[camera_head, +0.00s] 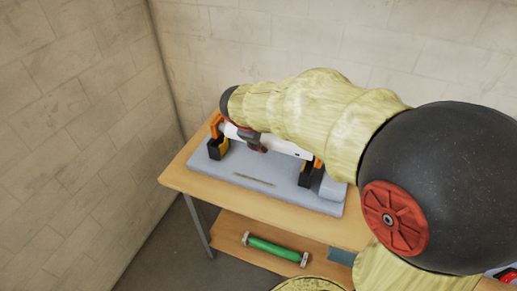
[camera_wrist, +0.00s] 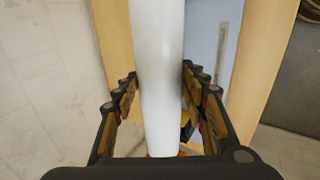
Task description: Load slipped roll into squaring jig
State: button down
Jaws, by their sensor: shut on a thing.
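The white roll (camera_head: 288,147) spans lengthwise over the blue-grey jig base (camera_head: 243,181), close to the orange-and-black holders at its left (camera_head: 217,146) and right (camera_head: 306,173). I cannot tell whether its ends rest in the holders. My gripper (camera_head: 256,143) is around the middle of the roll, shut on it. In the wrist view, the roll (camera_wrist: 158,60) runs between the two fingers of my gripper (camera_wrist: 160,88). My arm hides part of the roll and the jig's right rear.
The jig stands on a wooden table (camera_head: 180,179) near the wall corner. A green roll with grey ends (camera_head: 273,248) lies on the lower shelf (camera_head: 228,228). A dark teal item (camera_head: 341,256) is to its right. A slot (camera_head: 253,180) marks the base's front.

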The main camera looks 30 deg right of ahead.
jog(key=w+d+f+b, duration=0.1)
jog(key=w+f+b, duration=0.2)
jog(key=f, duration=0.6)
jog(key=w, duration=0.2)
jog(key=shift+w+d, duration=0.3)
jog(key=shift+f+b, duration=0.7)
jog(key=shift+b, duration=0.05)
jog(key=c, duration=1)
grip_release()
jog(key=shift+s, duration=0.1)
